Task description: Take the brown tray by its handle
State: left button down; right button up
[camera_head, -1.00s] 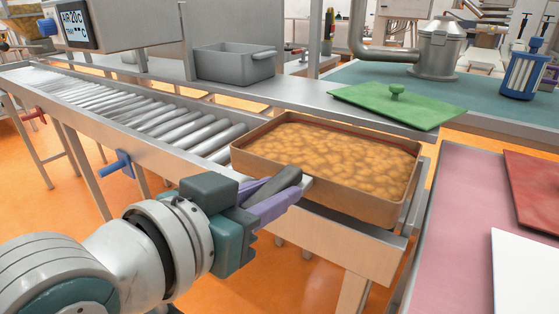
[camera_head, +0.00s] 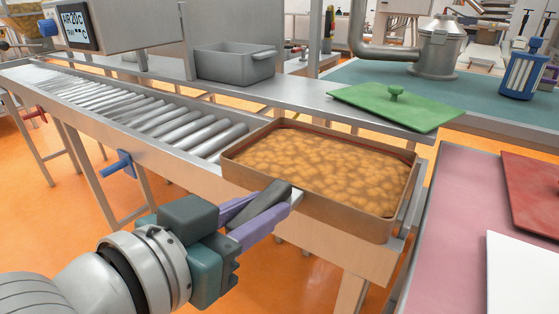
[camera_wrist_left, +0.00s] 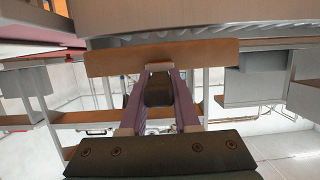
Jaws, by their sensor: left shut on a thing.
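The brown tray (camera_head: 330,211) is rectangular and full of golden-brown chunks. It lies at the near end of the roller conveyor, and its near wall faces me. My left gripper (camera_head: 270,203) is shut on the dark handle of the tray, its purple fingers on either side of it. In the left wrist view, the brown tray's wall (camera_wrist_left: 205,55) crosses above the fingers of my left gripper (camera_wrist_left: 158,85), with the dark handle (camera_wrist_left: 157,92) between them. The fingers partly hide the handle. My right gripper is not in view.
The roller conveyor (camera_head: 150,115) runs away to the left. A grey bin (camera_head: 235,65) and a green lid (camera_head: 400,105) are on the surface behind the tray. A pink-topped table (camera_head: 460,210) with a red board (camera_head: 535,185) and a white sheet (camera_head: 520,270) stands close at the right.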

pick_arm(q)
jog(key=s+a+p, duration=0.5)
jog(key=s+a, duration=0.4)
jog(key=s, duration=0.3)
jog(key=shift+s+r+p, duration=0.15)
jog(key=shift+s+p, duration=0.05)
jog(key=shift+p, duration=0.15)
